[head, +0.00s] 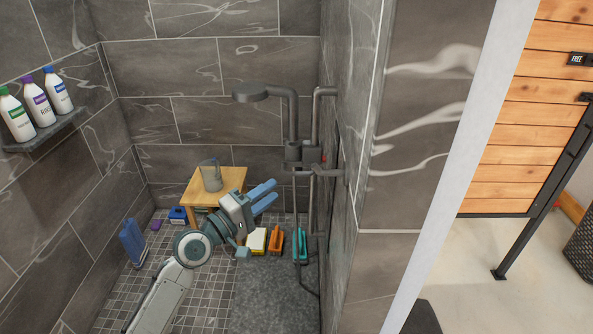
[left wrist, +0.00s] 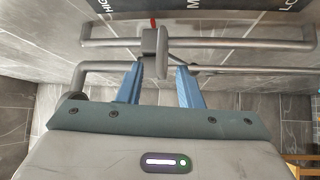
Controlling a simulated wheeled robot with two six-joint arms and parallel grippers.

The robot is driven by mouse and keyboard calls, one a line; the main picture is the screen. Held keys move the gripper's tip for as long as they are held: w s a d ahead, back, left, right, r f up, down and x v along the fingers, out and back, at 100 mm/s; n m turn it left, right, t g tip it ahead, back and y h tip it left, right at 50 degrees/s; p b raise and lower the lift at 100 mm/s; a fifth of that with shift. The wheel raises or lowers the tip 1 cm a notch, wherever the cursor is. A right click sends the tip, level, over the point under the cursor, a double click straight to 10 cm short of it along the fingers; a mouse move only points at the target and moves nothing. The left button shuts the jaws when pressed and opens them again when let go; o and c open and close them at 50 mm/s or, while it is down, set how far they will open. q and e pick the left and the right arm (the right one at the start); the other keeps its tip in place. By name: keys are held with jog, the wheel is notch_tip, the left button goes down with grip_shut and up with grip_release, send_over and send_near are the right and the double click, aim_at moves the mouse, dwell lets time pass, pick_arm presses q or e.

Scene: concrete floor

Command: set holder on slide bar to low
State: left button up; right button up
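The grey holder (head: 296,152) sits on the slide bar (head: 315,112) at the right wall of the shower. A dark sign behind the bar (left wrist: 205,5) reads partly "HIGH" at the left and "LO" at the right. My left gripper (head: 265,195) has its blue fingers spread, below and left of the holder. In the left wrist view the fingers (left wrist: 160,72) point toward the holder, apparently short of it. My right gripper is out of view.
A shower head (head: 251,92) on a bent pipe hangs above. A wooden stool (head: 230,180) with a grey jug (head: 211,177) stands behind my gripper. Bottles (head: 38,103) fill a left shelf. Brushes and boxes lie on the floor. A wall edge (head: 400,190) stands at the right.

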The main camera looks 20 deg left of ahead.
aim_at(297, 173)
pick_arm(q)
jog(key=p+x, duration=0.2)
jog(key=x, duration=0.6)
jog(key=shift+w+d+r, duration=0.1)
jog(key=shift+w+d, duration=0.05)
jog(key=shift+w, duration=0.1)
jog(key=shift+w+d+p, duration=0.25)
jog(key=shift+w+p, duration=0.05)
jog(key=shift+w, duration=0.1)
grip_shut()
